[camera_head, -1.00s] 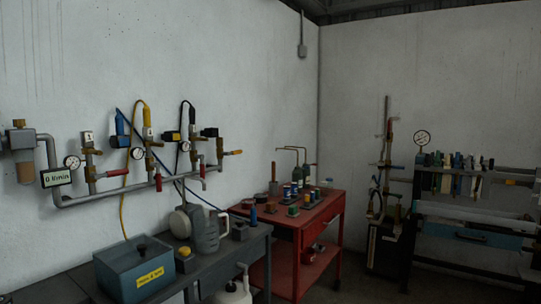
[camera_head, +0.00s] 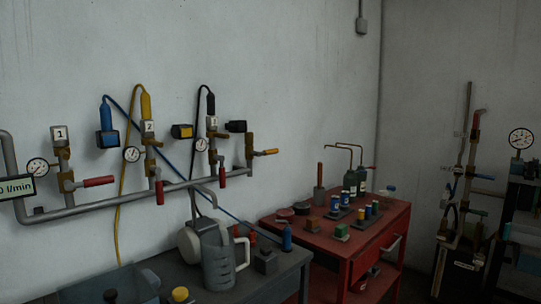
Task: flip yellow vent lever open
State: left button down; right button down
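A small lever with a yellow-orange handle (camera_head: 266,152) sits at the right end of the wall pipe manifold (camera_head: 130,201). Its handle points right, roughly level, from a brass valve body (camera_head: 249,152). It is small in the picture, so its exact angle is hard to judge. Several red-handled levers are on the same manifold: one points right (camera_head: 98,181) and others hang down, such as the middle one (camera_head: 159,192). Neither of my grippers shows in the head view.
A dark bench (camera_head: 205,292) under the manifold holds a grey jug (camera_head: 218,266) and a yellow-topped item (camera_head: 180,294). A red cart (camera_head: 352,265) with bottles and small blocks stands to its right. Hoses hang along the wall. Further right stands piping with a gauge (camera_head: 521,138).

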aim_at(268, 152)
jog(key=i+l+z, duration=0.1)
jog(key=i+l, duration=1)
jog(key=i+l+z, duration=0.1)
jog(key=i+l, duration=0.95)
jog(key=i, duration=0.15)
